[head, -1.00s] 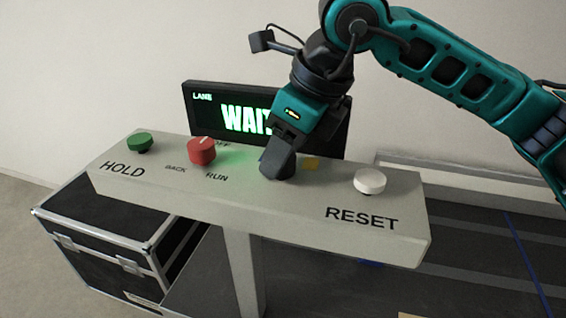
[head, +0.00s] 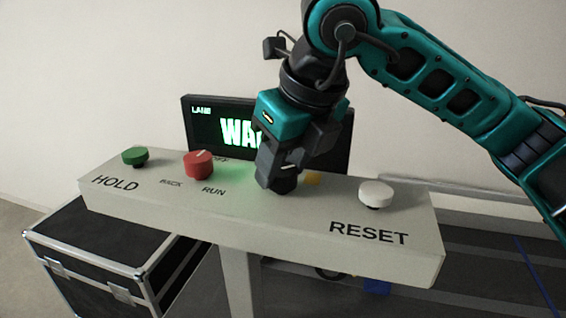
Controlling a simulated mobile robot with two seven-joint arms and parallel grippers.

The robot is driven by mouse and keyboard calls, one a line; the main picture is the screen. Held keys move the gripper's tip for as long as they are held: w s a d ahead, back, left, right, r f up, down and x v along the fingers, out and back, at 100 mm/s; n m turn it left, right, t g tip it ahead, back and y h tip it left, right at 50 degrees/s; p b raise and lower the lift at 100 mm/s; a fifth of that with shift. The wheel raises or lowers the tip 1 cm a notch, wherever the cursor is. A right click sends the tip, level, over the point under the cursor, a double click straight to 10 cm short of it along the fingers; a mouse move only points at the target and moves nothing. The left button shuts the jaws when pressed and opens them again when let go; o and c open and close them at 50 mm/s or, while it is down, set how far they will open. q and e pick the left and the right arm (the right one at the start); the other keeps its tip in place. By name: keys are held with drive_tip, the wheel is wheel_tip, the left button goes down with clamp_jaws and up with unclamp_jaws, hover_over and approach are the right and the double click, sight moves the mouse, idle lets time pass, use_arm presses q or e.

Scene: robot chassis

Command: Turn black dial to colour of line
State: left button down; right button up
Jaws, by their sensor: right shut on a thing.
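The black dial (head: 284,184) sits on the pale control panel (head: 330,205), right of the red knob. My right gripper (head: 279,177) comes down over it from above and is shut on it; its fingers hide much of the dial. A yellow patch (head: 312,178) shows on the panel just right of the dial; other marks around the dial are hidden. A blue line (head: 538,275) runs over the dark floor area at the lower right. My left gripper is not in view.
The panel also carries a green button (head: 134,156) by HOLD, a red knob (head: 198,164) and a white button (head: 376,194) by RESET. A dark display (head: 197,125) with partly covered green lettering stands behind. A black case (head: 90,250) stands at lower left.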

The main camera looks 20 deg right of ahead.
drive_tip(key=o, duration=1)
drive_tip(key=shift+o, duration=0.2)
use_arm(q)
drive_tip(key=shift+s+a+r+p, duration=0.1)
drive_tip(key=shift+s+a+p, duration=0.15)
drive_tip(key=shift+p, duration=0.35)
use_arm(e)
drive_tip(key=v, duration=1.3)
drive_tip(key=shift+a, duration=0.1)
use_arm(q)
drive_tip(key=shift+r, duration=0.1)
